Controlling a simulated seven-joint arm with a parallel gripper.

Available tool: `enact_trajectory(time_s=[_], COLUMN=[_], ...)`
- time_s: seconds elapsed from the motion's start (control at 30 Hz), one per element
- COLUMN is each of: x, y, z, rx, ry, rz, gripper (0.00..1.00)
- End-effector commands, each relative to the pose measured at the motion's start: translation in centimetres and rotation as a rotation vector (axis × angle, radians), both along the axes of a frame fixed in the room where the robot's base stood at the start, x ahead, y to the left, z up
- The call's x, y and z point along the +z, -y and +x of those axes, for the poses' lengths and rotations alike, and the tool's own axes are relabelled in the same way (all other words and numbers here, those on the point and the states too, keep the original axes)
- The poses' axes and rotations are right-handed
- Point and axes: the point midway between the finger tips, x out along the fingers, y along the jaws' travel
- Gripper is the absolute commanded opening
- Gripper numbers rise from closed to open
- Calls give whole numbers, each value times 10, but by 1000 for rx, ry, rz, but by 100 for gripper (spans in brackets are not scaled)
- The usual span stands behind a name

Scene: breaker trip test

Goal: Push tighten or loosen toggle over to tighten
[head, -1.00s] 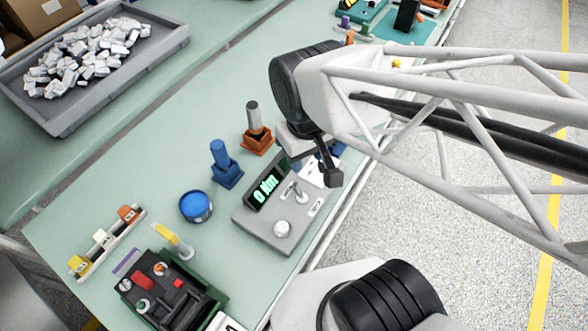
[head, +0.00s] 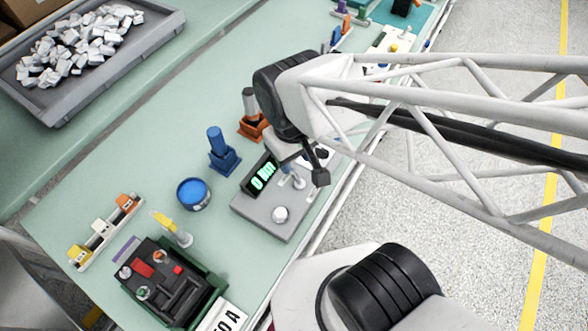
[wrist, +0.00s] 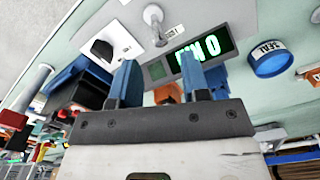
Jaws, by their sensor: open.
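The grey tester box (head: 262,217) sits near the bench's front edge, with a lit green display (head: 262,174) reading 0 Nm. A metal toggle lever (head: 298,182) stands on its top, beside the display. In the wrist view the toggle (wrist: 155,25) shows at the top, beyond my fingertips, next to a small label. The display (wrist: 200,47) appears upside down there. My gripper (wrist: 160,78) is open and empty, its two blue fingers apart. In the head view my gripper (head: 290,168) is low over the box's far end and partly hides it. The toggle's label is unreadable.
A round white knob (head: 280,214) is on the box's near part. A blue tub (head: 193,194), a blue holder (head: 222,157) and an orange holder (head: 252,128) stand to the left. A green-based breaker unit (head: 170,285) is at lower left.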

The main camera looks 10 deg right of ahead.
Motion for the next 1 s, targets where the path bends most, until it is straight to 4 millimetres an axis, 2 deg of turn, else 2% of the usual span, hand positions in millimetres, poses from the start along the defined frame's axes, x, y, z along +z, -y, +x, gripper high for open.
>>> enact_trajectory(time_s=[0.3, 0.5, 0.93, 1.0], x=[-38, -56, -62, -62], y=[0, 0, 0, 0], z=[0, 0, 0, 0], rx=[0, 0, 0, 0], ry=[-2, -1, 0, 0], rz=[-1, 0, 0, 0], gripper=[42, 42, 42, 33])
